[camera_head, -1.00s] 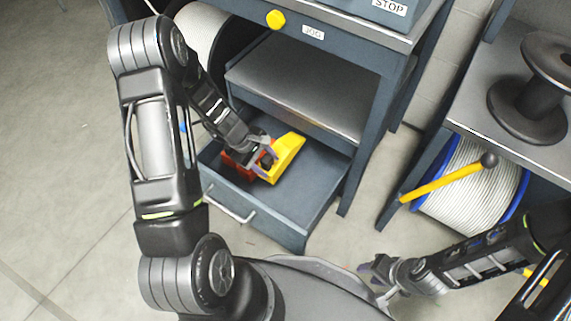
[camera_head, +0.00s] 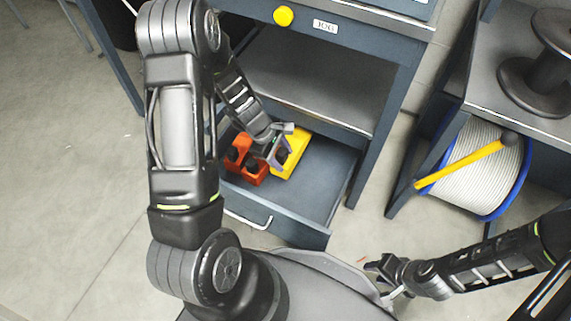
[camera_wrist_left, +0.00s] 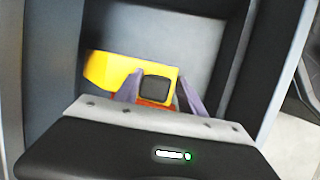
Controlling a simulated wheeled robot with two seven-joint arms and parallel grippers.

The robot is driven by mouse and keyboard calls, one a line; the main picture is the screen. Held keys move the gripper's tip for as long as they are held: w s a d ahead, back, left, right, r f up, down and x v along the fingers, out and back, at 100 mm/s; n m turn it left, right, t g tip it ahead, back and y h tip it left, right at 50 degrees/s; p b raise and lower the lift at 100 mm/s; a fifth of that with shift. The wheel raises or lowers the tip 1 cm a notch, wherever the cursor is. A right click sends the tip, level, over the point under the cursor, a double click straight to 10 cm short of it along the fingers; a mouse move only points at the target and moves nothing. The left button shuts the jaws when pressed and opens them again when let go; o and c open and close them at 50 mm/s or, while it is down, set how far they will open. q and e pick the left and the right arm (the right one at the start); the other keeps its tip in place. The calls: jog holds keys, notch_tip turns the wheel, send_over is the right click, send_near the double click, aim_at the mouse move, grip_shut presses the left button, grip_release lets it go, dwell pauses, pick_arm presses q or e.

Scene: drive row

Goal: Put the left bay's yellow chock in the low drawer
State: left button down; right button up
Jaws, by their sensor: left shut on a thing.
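The yellow chock (camera_head: 292,156) is inside the open low drawer (camera_head: 318,190), close beside an orange-red block-like thing (camera_head: 243,152). My left gripper (camera_head: 277,150) reaches down into the drawer and is shut on the yellow chock. In the left wrist view the chock (camera_wrist_left: 108,70) extends left from between the fingers (camera_wrist_left: 160,92), and a dark square shows on it. Whether the chock rests on the drawer floor is hard to tell. My right gripper (camera_head: 376,268) is low at the right, away from the drawer, its jaw opening unclear.
The drawer's front handle (camera_head: 248,220) faces me. A grey shelf (camera_head: 305,85) lies above the drawer, with a yellow knob (camera_head: 283,15) above it. At the right stand a cable reel (camera_head: 485,175), a yellow lever (camera_head: 462,165) and a dark spool (camera_head: 545,65). The drawer's right part is bare.

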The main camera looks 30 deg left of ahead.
pick_arm(q)
jog(key=shift+f, duration=0.1)
jog(key=shift+f+b, duration=1.35)
jog(key=shift+f, duration=1.05)
jog(key=shift+f+b, duration=1.4)
jog(key=shift+f, duration=1.1)
jog(key=shift+f, duration=0.2)
jog(key=c, duration=0.7)
grip_release()
jog(key=shift+r, duration=0.2)
